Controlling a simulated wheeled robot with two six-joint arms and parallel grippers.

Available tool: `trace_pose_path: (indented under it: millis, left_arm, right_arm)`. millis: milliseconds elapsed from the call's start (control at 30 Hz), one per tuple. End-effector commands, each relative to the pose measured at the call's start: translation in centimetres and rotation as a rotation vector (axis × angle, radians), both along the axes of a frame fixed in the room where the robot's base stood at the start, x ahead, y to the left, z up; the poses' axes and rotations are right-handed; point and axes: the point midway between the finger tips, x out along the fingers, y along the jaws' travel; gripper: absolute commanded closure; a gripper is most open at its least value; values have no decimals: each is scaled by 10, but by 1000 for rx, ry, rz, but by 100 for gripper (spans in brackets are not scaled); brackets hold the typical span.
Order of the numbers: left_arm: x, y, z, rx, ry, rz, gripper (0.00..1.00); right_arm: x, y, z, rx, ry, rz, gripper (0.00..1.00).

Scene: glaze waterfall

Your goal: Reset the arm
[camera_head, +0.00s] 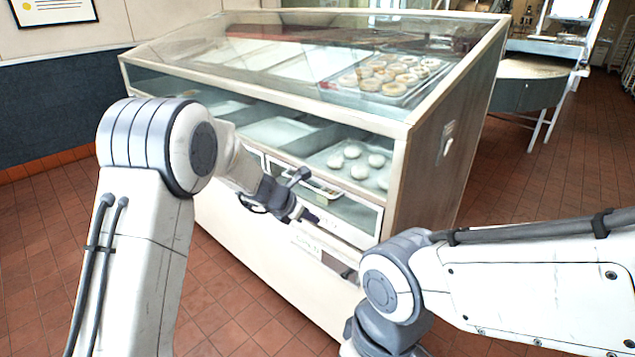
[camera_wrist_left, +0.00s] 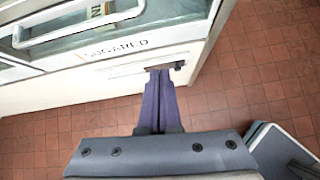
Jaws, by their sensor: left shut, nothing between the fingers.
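My left arm (camera_head: 150,200) reaches forward from the left to the front of a glass display case (camera_head: 415,110). My left gripper (camera_head: 312,218) is at the case's lower front, below the drawers. In the left wrist view the purple-grey fingers (camera_wrist_left: 160,74) are together and empty. Their tips are near the white front panel, under the label "SUGARED" (camera_wrist_left: 117,47); I cannot tell whether they touch it. My right arm (camera_head: 500,285) comes in from the right, and its gripper is out of the picture.
Ringed doughnuts on a tray (camera_head: 393,89) sit at the top right of the case, with several pale dough rounds (camera_head: 352,152) on a lower shelf. A drawer handle (camera_wrist_left: 78,31) sticks out near the fingers.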

Motion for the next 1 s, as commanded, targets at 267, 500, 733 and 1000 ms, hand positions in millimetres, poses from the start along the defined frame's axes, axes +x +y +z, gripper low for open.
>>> trace_pose_path:
  millis: [267,500,733,1000]
  left_arm:
    - [-120,59,0,603,-176,-782,100]
    - [-208,105,-5,951,-287,-1453,100]
    - [-263,134,-8,1116,-359,-1925,100]
    - [-298,102,30,1119,-474,-2235,100]
  right_arm:
    - [0,0,0,0,0,0,64]
    - [0,0,0,0,0,0,64]
    - [0,0,0,0,0,0,64]
    - [0,0,26,0,0,0,64]
